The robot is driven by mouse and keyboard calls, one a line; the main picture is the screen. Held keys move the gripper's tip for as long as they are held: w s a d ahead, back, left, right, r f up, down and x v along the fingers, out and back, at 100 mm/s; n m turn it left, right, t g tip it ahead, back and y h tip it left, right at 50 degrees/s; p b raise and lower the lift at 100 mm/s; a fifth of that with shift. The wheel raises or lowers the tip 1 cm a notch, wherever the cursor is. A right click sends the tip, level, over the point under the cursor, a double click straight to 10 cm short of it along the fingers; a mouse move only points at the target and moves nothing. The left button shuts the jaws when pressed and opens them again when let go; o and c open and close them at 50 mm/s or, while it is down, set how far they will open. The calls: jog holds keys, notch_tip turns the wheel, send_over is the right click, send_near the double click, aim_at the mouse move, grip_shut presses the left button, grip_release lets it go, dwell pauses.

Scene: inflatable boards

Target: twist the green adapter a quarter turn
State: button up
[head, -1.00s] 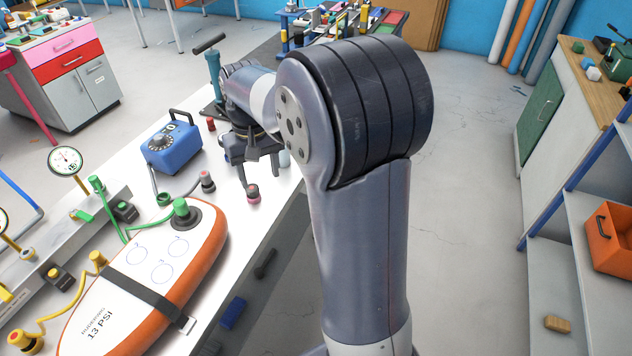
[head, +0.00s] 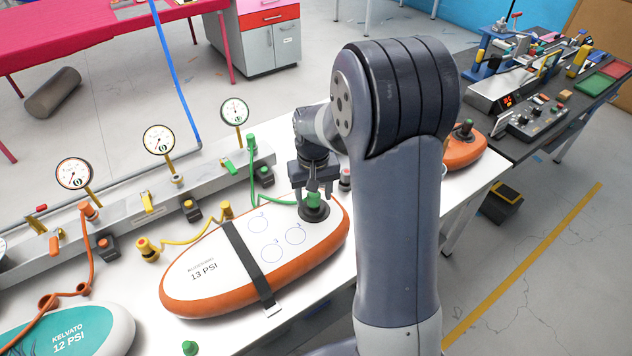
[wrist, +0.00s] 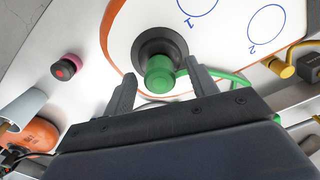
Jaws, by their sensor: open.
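The green adapter (head: 314,199) sits upright on a dark round valve base (head: 314,213) at the far right end of the orange-and-white inflatable board (head: 190,268). A green hose (head: 254,172) runs from it toward the gauge bench. In the wrist view the adapter (wrist: 159,74) shows just beyond and between my fingertips. My gripper (head: 313,190) is over the adapter, pointing down. In the wrist view my gripper (wrist: 161,86) has its two fingers spread wide, apart from the adapter on both sides. It holds nothing.
A black strap (head: 247,262) crosses the board. Pressure gauges (head: 159,139) stand on the rail behind. A yellow adapter (head: 148,249) with its hose lies left of the board.

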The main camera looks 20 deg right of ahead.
jog(key=shift+f, duration=0.25)
jog(key=shift+c, duration=0.5)
jog(key=c, duration=0.9)
jog(key=o, duration=0.4)
jog(key=c, duration=0.4)
jog(key=n, duration=0.4)
jog(key=shift+n, duration=0.5)
